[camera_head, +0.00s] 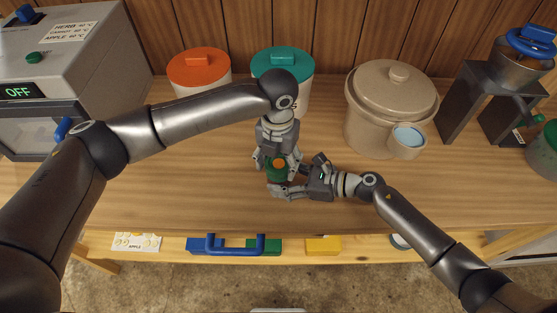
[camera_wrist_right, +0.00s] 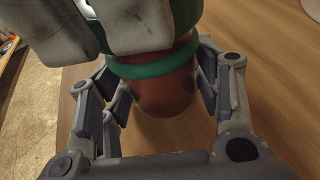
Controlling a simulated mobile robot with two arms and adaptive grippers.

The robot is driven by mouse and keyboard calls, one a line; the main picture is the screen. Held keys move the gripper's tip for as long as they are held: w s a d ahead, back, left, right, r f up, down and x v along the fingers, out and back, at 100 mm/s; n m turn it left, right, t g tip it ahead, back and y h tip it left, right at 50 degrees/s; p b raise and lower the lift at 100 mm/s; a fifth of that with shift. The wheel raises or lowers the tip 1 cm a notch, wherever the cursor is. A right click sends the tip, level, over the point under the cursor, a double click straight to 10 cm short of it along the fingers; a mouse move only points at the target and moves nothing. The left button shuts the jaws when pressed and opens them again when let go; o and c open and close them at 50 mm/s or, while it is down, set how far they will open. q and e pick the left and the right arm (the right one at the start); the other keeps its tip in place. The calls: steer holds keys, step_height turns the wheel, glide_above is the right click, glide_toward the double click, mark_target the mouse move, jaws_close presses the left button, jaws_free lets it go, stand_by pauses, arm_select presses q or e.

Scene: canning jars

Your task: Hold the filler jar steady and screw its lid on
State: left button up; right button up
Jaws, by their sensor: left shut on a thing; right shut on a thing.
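The filler jar (camera_wrist_right: 165,98), with a reddish-brown body, stands upright on the wooden worktop in the right wrist view. Its green lid (camera_head: 270,173) with an orange spot on top shows in the head view. A green band (camera_wrist_right: 155,66) circles the jar's upper part in the right wrist view. My left gripper (camera_head: 278,164) reaches down from above and is shut on the lid; its pale fingertips cover part of it. My right gripper (camera_head: 284,186) comes in low from the right and is shut on the jar body. Whether the lid's thread is engaged cannot be seen.
An orange-lidded canister (camera_head: 198,70), a teal-lidded canister (camera_head: 283,62) and a beige lidded pot (camera_head: 388,95) stand behind. A grey machine (camera_head: 60,60) is at left, a mill (camera_head: 500,90) at right. The worktop's front edge is close; wood left of the jar is clear.

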mark_target(277, 164)
arm_select(q)
steer(key=shift+r+m, duration=0.1)
steer(key=shift+m, duration=0.3)
steer(key=m, duration=0.4)
steer(key=shift+w+m, duration=0.15)
steer(key=shift+m, duration=0.15)
steer(key=o, duration=1.2)
steer(key=shift+a, duration=0.1)
step_height(277, 164, up, 12)
steer(key=shift+f, duration=0.1)
